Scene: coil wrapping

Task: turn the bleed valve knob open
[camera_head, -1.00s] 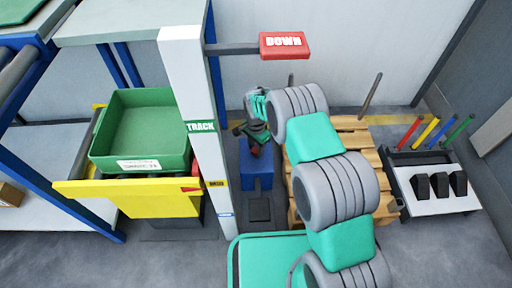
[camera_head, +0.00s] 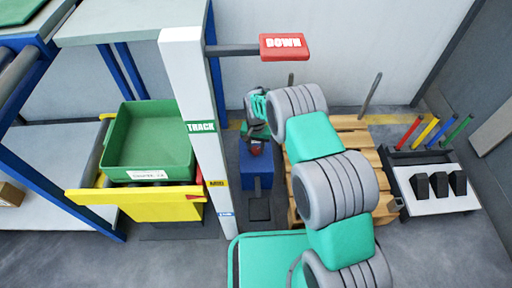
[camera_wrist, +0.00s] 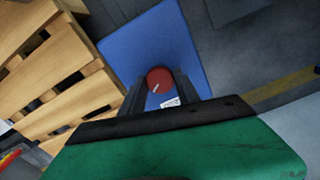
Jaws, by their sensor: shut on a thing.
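The round red bleed valve knob (camera_wrist: 159,79) has a short pale mark on its face. It sits on top of a blue box (camera_wrist: 150,42), which stands on the floor right of the white post in the head view (camera_head: 256,170). My gripper (camera_wrist: 160,84) is shut on the knob, with one dark finger on each side of it. A small white label (camera_wrist: 171,102) shows just below the knob. In the head view, my gripper (camera_head: 255,145) is small and partly hidden by my wrist, with a bit of red showing under it.
A white post (camera_head: 190,100) marked TRACK stands close left, with a red DOWN sign (camera_head: 284,45) on its arm. A green bin (camera_head: 148,140) rests on a yellow platform (camera_head: 130,203) beside it. A wooden pallet (camera_head: 365,140) lies to the right.

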